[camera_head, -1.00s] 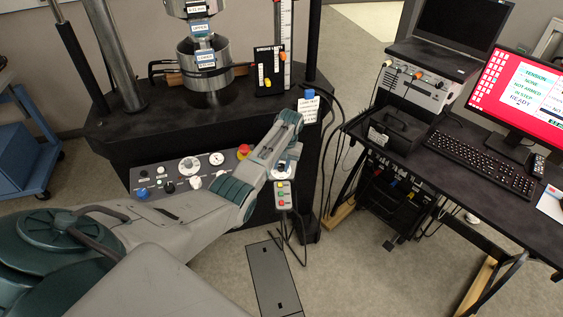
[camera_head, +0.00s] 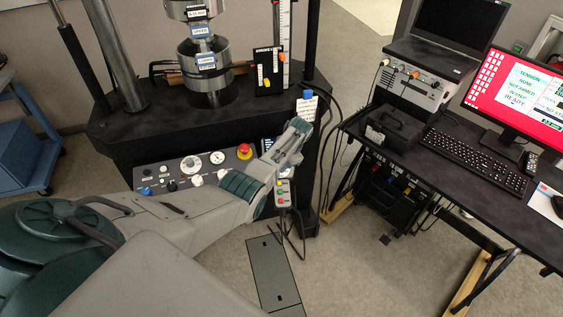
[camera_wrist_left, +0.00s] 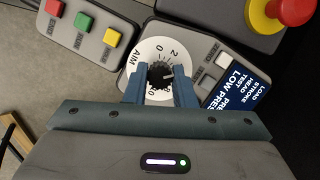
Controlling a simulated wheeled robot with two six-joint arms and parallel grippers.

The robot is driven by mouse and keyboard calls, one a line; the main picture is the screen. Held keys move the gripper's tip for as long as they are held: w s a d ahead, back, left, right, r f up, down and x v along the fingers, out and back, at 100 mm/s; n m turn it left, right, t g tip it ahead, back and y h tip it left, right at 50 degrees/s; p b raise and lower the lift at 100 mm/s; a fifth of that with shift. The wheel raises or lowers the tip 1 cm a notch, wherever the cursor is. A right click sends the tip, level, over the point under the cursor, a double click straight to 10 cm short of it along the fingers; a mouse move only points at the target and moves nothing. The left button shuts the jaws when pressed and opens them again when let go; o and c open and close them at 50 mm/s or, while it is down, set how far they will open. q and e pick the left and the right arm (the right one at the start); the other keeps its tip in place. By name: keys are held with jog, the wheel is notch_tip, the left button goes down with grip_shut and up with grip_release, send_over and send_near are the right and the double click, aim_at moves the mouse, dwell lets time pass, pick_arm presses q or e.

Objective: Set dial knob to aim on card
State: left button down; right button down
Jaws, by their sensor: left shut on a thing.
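The dial knob (camera_wrist_left: 160,75) is small and dark, in the middle of a round white dial plate (camera_wrist_left: 150,52) with black numbers and the word AIM at its left edge. My left gripper (camera_wrist_left: 161,82) has its blue fingers on both sides of the knob and is shut on it. Where the knob's pointer stands is too small to tell. In the head view my left forearm hides the dial and the fingers. A white card (camera_head: 306,108) stands at the console's right corner, its text unreadable. My right gripper is not in view.
Beside the dial are a blue label (camera_wrist_left: 238,88), small switches, a red emergency button (camera_wrist_left: 294,10) and a pendant with red, green and yellow buttons (camera_wrist_left: 83,22). The console panel (camera_head: 178,180) has more knobs. A desk with a monitor (camera_head: 520,85) stands right.

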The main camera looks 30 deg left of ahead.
pick_arm(q)
jog(key=shift+m, duration=0.4)
jog(key=c, duration=1.2)
grip_release()
jog(key=b+v, duration=0.1)
jog(key=v, duration=1)
jog(key=shift+d, duration=0.1)
